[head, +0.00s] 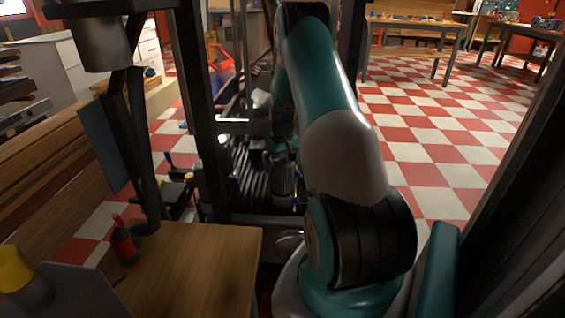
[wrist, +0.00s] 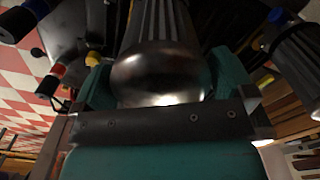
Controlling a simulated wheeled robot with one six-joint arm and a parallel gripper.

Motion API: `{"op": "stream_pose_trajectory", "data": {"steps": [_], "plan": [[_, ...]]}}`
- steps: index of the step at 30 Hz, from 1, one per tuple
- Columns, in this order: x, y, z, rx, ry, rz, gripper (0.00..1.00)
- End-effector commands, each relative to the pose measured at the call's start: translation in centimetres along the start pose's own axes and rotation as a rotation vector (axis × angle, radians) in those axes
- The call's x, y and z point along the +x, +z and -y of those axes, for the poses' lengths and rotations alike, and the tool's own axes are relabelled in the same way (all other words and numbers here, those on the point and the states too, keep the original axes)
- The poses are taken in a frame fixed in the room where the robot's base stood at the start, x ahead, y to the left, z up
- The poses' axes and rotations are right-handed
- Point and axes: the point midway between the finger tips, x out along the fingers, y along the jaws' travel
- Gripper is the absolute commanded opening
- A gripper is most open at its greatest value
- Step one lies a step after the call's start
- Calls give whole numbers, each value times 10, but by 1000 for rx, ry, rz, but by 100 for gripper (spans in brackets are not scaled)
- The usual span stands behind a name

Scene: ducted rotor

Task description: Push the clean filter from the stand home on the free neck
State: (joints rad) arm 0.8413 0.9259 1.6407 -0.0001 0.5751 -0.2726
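In the wrist view a ribbed grey filter (wrist: 160,24) with a shiny rounded metal end lies between the two teal fingers of my gripper (wrist: 163,80). The fingers sit close against both its sides and appear shut on it. Its far end runs out of the top of the picture, so I cannot see what it meets. A second ribbed dark cylinder (wrist: 297,48) with a blue end stands apart at the upper right. In the head view a ribbed grey cylinder (head: 284,182) shows beside my arm, low in the dark machinery. My fingers are mostly hidden there. I cannot make out the free neck or the stand.
Dark upright posts (head: 193,100) stand close to the left of my arm. A wooden bench top (head: 190,268) with a red bottle (head: 123,240) is at the lower left. Checkered floor is open at the right.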

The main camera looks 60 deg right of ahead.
Motion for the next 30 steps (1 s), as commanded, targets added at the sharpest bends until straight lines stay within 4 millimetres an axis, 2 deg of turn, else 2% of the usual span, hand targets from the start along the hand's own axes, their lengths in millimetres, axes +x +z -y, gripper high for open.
{"op": "stream_pose_trajectory", "data": {"steps": [5,8,15,21,24,30], "plan": [[-17,-1,0,0,1,-3,100],[-38,-1,0,0,1,-4,100],[-101,-1,0,0,2,-6,100],[-145,-1,0,0,1,-4,100],[-160,-1,0,0,1,-3,100],[-174,-1,0,0,0,-2,100]]}}
